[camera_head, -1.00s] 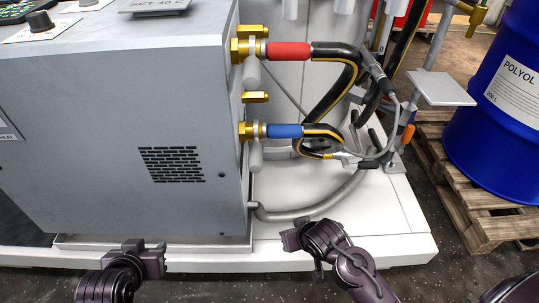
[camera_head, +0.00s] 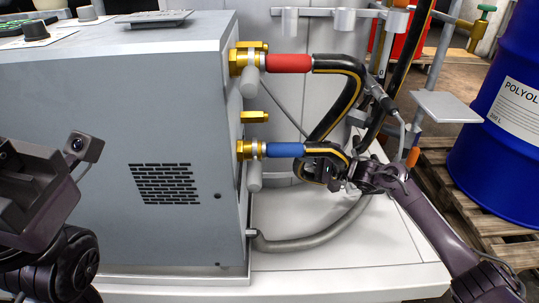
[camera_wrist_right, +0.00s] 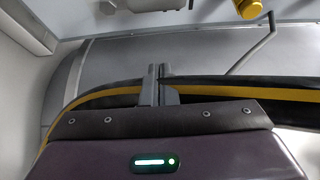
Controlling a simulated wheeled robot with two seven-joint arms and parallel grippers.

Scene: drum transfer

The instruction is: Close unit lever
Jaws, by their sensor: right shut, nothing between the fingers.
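The grey unit (camera_head: 100,120) carries two brass ports on its right side. A grey lever handle (camera_head: 250,82) hangs down at the upper port, by the red hose sleeve (camera_head: 288,63). A second grey lever handle (camera_head: 254,176) hangs down at the lower port, by the blue hose sleeve (camera_head: 285,150). My right gripper (camera_head: 338,178) is right of the blue sleeve, among the black hoses. In the right wrist view its fingers (camera_wrist_right: 158,85) are together and empty, close to a yellow-striped black hose (camera_wrist_right: 225,90). My left gripper (camera_head: 25,200) is at the left edge; its fingertips are not visible.
Black hoses (camera_head: 352,85) loop right of the unit, near a grey plate on a post (camera_head: 447,106). A thick grey pipe (camera_head: 310,242) runs low across the white base (camera_head: 350,270). A blue drum (camera_head: 505,130) stands on a wooden pallet (camera_head: 500,255) at right.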

